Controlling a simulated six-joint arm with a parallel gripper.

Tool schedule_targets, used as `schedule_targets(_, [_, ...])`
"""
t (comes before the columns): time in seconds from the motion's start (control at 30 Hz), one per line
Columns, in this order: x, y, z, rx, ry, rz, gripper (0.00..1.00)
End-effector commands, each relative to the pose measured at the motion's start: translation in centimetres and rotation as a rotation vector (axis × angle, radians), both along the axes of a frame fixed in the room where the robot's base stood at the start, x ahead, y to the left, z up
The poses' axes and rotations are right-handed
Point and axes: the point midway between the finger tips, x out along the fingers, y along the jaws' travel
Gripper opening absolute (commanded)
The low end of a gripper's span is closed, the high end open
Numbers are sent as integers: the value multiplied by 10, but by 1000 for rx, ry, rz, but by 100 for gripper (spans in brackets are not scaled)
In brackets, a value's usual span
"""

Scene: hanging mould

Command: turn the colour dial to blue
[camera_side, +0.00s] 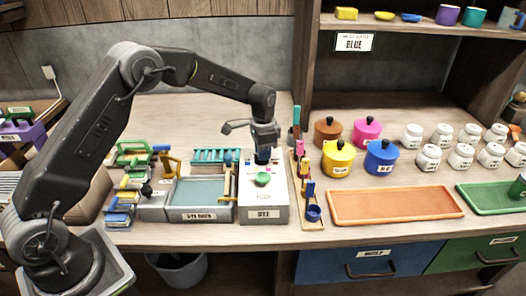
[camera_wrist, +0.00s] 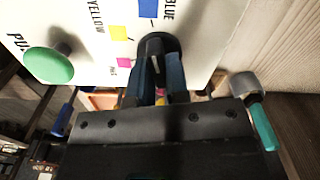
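The colour dial (camera_wrist: 155,45) is a round black knob with a raised grip on a white panel (camera_wrist: 100,20). Blue, yellow and pink squares lie around it; the words BLUE and YELLOW show in the wrist view. My gripper (camera_wrist: 160,75) is at the dial, its two dark fingers on either side of the raised grip. I cannot tell whether they press on it or which mark the dial points at. In the side view, my gripper (camera_side: 263,158) points down at the back of the white dye box (camera_side: 265,214) and hides the dial.
A green push button (camera_wrist: 48,65) stands on the panel close to the dial; it also shows in the side view (camera_side: 262,179). A blue-grey basin (camera_side: 200,192) adjoins the box at left, and a tool rack (camera_side: 312,222) at right. A shelf sign (camera_side: 353,42) reads BLUE.

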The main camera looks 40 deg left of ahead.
Motion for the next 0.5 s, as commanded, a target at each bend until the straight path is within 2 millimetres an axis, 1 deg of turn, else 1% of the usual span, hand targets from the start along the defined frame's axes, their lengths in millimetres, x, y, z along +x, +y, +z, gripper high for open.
schedule_targets(0.03, [1,0,1,1,-3,-6,19])
schedule_targets(0.27, [0,0,1,0,-1,-3,40])
schedule_targets(0.5, [0,0,1,0,-1,-2,40])
